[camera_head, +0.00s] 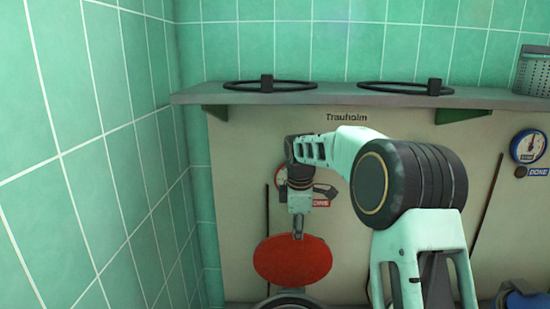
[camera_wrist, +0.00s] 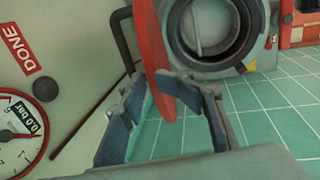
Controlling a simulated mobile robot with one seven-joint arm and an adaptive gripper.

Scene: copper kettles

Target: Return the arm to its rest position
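In the head view my gripper (camera_head: 298,232) points down at the upper edge of a red disc (camera_head: 293,262), which looks like a round lid or door. In the wrist view my gripper (camera_wrist: 168,100) has its two blue-padded fingers apart, with green tile showing between them. The red disc (camera_wrist: 154,45) appears nearly edge-on and reaches down between the fingers. Whether either fingertip touches it is not clear. My arm is extended forward, away from the body.
A grey round opening (camera_wrist: 212,30) lies right beside the disc. A shelf (camera_head: 350,96) with two dark rings runs above my arm. A green tiled wall (camera_head: 85,160) stands at the left. Dials and a "DONE" label (camera_wrist: 26,48) are on the panel behind.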

